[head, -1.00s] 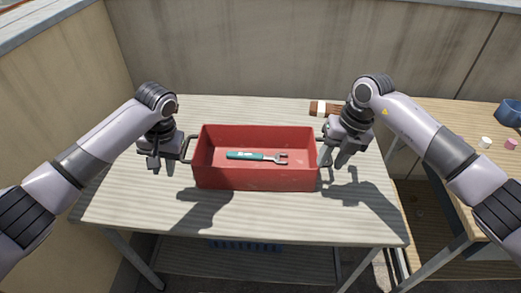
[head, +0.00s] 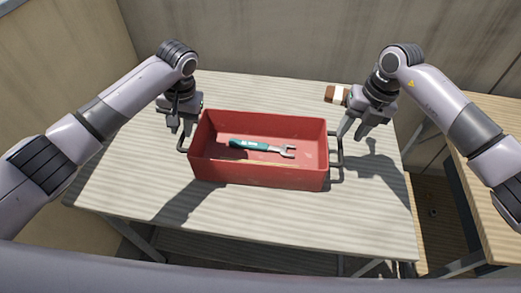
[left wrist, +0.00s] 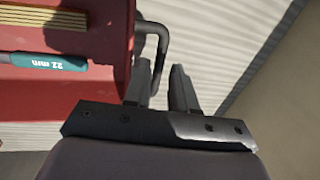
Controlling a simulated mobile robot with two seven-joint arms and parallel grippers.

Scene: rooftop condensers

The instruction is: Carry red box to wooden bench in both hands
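The red box (head: 258,175) is open-topped and appears to rest on a pale slatted table (head: 255,220). It holds a green-handled wrench (head: 262,148) and a yellowish strip (left wrist: 40,18). Dark handles stick out from its left (head: 184,143) and right (head: 338,160) ends. My left gripper (head: 181,128) is open at the left handle; in the left wrist view its fingers (left wrist: 162,88) are apart, with the handle bar running down toward them. My right gripper (head: 356,130) is open, its fingers apart just above the right handle. A wooden-topped bench (head: 495,115) stands at the right.
A brown and white object (head: 336,95) lies at the back right of the slatted table, close to my right gripper. A gap separates the table from the bench. Concrete walls (head: 260,35) stand behind and at the left. The table's front is clear.

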